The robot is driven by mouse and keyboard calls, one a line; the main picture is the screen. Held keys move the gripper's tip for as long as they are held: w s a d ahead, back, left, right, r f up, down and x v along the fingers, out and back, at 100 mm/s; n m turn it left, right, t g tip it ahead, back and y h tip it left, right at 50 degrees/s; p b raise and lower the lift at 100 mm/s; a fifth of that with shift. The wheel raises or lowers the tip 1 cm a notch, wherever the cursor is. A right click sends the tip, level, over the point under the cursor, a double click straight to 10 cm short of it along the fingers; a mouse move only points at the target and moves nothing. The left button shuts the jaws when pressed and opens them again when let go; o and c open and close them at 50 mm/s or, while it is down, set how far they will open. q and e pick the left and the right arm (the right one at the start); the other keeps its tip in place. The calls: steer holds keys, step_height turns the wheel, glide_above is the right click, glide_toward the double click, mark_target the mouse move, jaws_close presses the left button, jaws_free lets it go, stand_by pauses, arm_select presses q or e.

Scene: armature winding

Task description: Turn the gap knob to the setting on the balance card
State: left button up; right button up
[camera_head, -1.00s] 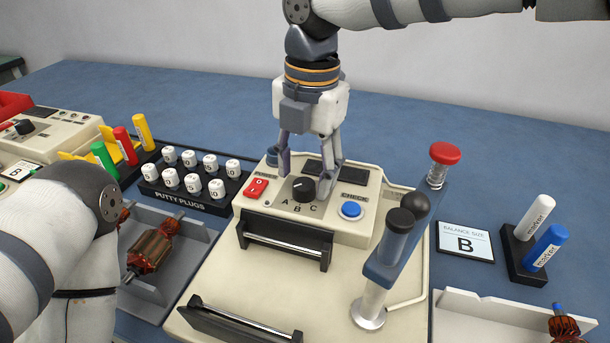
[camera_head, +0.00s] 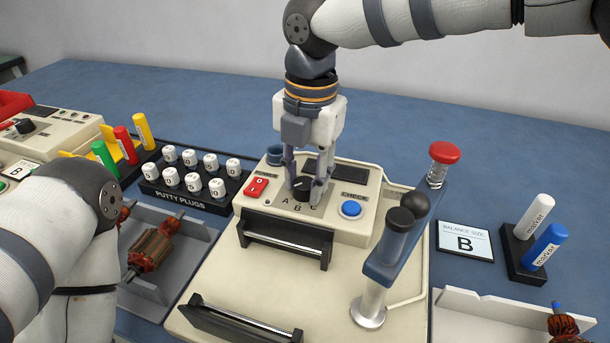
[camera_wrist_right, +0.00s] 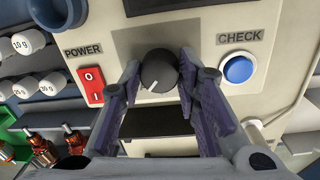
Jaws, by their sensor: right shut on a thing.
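The black gap knob (camera_head: 302,184) sits on the cream panel (camera_head: 347,228) of the machine, above the letters A, B and C. My right gripper (camera_head: 308,194) points down over it with a finger on either side, shut on the knob.
A red power switch (camera_head: 257,187) and a blue check button (camera_head: 351,209) flank the knob. A lever with a black ball (camera_head: 416,204) and a red-topped post (camera_head: 444,153) stand to the right. Putty plugs (camera_head: 194,181) and an armature (camera_head: 153,246) are at the left.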

mark_target(309, 181)
steer(key=shift+r+n+p, duration=0.1)
steer(key=shift+n+p, duration=0.25)
steer(key=shift+n, duration=1.45)
arm_select(q)
steer(key=shift+w+r+t, duration=0.4)
steer(key=shift+w+r, duration=0.45)
arm_select(e)
steer(key=n, duration=0.4)
steer(key=shift+n, duration=0.3)
steer(key=shift+w, duration=0.1)
steer(key=o, duration=1.2)
steer(key=r, duration=1.1)
steer(key=shift+d+r, duration=0.3)
steer(key=shift+r, duration=0.05)
